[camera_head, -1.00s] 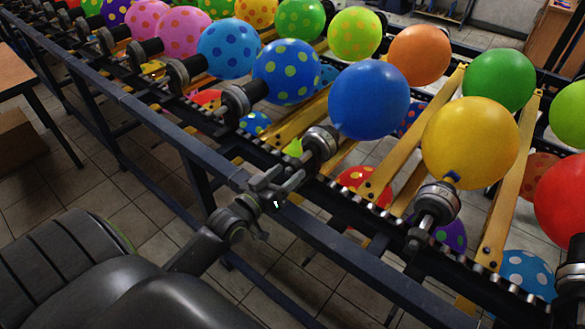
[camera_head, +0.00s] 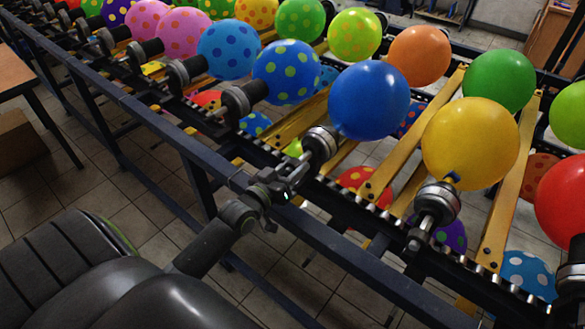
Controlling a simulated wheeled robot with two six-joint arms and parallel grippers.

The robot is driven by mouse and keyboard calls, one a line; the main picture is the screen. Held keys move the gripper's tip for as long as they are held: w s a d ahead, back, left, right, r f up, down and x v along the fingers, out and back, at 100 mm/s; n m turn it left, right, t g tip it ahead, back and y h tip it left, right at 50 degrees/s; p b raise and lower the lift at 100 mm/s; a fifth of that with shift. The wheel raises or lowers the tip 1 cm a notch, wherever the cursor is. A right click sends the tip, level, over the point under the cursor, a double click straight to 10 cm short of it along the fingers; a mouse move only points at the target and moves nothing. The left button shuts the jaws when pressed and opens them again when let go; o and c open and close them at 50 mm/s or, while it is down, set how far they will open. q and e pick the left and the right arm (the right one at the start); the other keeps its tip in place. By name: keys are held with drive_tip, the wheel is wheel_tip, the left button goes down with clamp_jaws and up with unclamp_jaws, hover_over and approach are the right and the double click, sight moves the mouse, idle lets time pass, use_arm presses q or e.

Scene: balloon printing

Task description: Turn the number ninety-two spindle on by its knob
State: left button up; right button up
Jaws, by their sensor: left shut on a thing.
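My left gripper (camera_head: 286,182) reaches in from the lower left and is shut on the knob at the near end of one spindle (camera_head: 320,144). The knob itself is mostly hidden by the fingers. This spindle has a ribbed metal collar and carries a plain blue balloon (camera_head: 369,100). No number can be read on it, so I cannot tell from the picture whether it is number ninety-two. My right gripper is not in view.
The spindle to the right (camera_head: 437,204) carries a yellow balloon (camera_head: 470,142). The spindle to the left (camera_head: 242,99) carries a blue balloon with green dots (camera_head: 287,72). A dark blue frame rail (camera_head: 330,240) runs along the near side. A brown table (camera_head: 12,68) stands at far left.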

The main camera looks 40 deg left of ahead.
use_arm(q)
drive_tip(key=shift+m, duration=0.4)
drive_tip(key=m+b, duration=0.2)
drive_tip(key=m, duration=0.2)
drive_tip(key=shift+f+m+b, duration=0.15)
drive_tip(key=shift+m+b, duration=0.15)
drive_tip(key=shift+b, duration=0.1)
drive_tip(key=m+b, duration=0.2)
drive_tip(key=m, duration=0.3)
drive_tip(key=shift+b, duration=0.3)
drive_tip(key=o, duration=1)
